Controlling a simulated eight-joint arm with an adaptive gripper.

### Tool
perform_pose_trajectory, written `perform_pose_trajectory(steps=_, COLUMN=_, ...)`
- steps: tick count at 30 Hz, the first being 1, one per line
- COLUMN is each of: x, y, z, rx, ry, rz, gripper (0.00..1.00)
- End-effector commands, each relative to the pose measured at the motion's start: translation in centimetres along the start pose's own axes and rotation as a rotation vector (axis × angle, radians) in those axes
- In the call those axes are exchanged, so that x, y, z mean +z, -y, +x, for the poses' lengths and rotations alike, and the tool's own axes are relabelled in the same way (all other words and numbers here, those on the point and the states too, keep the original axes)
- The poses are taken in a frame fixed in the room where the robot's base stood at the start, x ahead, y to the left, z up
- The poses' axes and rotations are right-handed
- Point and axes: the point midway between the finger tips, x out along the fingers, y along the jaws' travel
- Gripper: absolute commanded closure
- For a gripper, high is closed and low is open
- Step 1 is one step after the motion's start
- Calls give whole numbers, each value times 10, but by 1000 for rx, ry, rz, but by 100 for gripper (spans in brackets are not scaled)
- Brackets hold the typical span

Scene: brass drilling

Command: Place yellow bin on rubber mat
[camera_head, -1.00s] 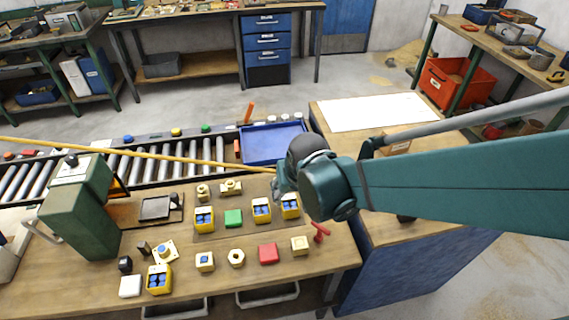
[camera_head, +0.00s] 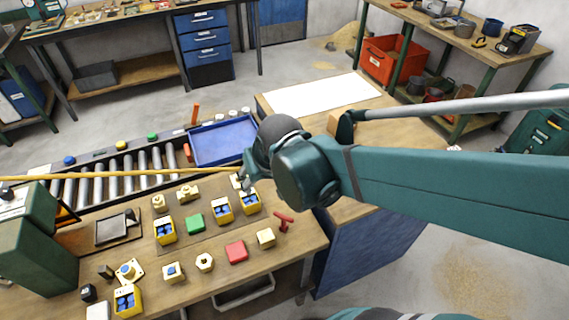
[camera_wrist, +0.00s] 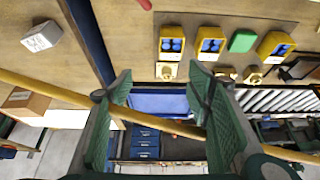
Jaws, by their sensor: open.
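Several yellow bins with blue round contents are in the head view. Three stand on the brown rubber mat (camera_head: 207,232) on the bench: a left bin (camera_head: 165,230), a middle bin (camera_head: 222,210) and a right bin (camera_head: 250,204). Another yellow bin (camera_head: 127,301) stands off the mat near the bench's front edge. In the wrist view my gripper (camera_wrist: 160,78) is open and empty. The three mat bins show beyond its fingers, the right one (camera_wrist: 172,43) closest.
A green block (camera_head: 195,222) sits between mat bins. A red block (camera_head: 236,251) and brass parts stand in front. A blue tray (camera_head: 222,142) lies behind, beside the roller conveyor (camera_head: 120,175). A red-handled object (camera_head: 284,220) stands at right. A yellow pole crosses behind the bins.

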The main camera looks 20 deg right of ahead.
Motion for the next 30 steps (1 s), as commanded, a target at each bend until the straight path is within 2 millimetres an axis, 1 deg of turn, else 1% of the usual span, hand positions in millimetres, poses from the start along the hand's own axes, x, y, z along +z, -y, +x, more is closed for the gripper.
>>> perform_pose_trajectory(steps=1, x=2, y=-4, z=-7, rx=0, ry=-8, rz=3, gripper=50)
perform_pose_trajectory(steps=6, x=5, y=-14, z=-30, rx=-1, ry=-36, rz=2, gripper=50)
perform_pose_trajectory(steps=18, x=18, y=-36, z=-79, rx=2, ry=-104, rz=2, gripper=50)
perform_pose_trajectory(steps=24, x=26, y=-44, z=-99, rx=7, ry=-135, rz=1, gripper=50)
perform_pose_trajectory(steps=30, x=32, y=-49, z=-110, rx=10, ry=-152, rz=1, gripper=50)
